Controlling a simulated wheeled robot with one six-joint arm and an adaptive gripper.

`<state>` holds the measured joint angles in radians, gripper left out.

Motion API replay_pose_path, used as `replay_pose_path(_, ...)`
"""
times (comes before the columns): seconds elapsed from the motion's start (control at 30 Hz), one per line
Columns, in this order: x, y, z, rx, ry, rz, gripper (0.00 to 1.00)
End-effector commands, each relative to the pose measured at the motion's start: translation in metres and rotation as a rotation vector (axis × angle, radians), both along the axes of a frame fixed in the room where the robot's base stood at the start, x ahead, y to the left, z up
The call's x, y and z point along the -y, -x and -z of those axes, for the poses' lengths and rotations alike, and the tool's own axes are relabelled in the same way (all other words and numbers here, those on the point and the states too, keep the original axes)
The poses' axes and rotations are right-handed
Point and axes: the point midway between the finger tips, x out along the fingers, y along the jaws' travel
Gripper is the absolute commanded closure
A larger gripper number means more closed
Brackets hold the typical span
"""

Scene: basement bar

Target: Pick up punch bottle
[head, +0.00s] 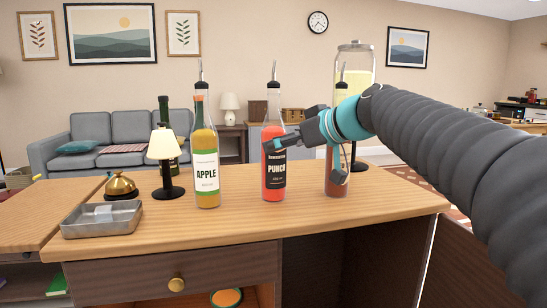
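The punch bottle (273,188) stands upright on the wooden bar counter, red with a black label reading PUNCH and a dark pourer on top. My gripper (280,143) reaches in from the right at the height of the bottle's shoulder. A dark finger overlaps the bottle just above its label in the head view. Any finger behind the bottle is hidden, so I cannot tell whether the gripper touches or closes on it.
A small lamp (165,145), a brass bell (120,186) and a metal tray (101,227) are at left. The counter's front (235,225) is clear.

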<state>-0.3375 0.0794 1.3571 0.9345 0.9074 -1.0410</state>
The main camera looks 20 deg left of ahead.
Motion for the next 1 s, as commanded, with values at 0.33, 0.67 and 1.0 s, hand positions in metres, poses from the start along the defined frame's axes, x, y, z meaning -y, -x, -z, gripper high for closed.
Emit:
replay_pose_path(0.33, -0.033, -0.018, 0.02, -0.002, 0.001, -0.001, 0.09)
replay_pose_path(0.67, -0.034, -0.019, 0.021, -0.001, 0.0, 0.0, 0.39)
replay_pose_path(1.0, -0.033, -0.018, 0.019, 0.001, -0.002, 0.0, 1.0)
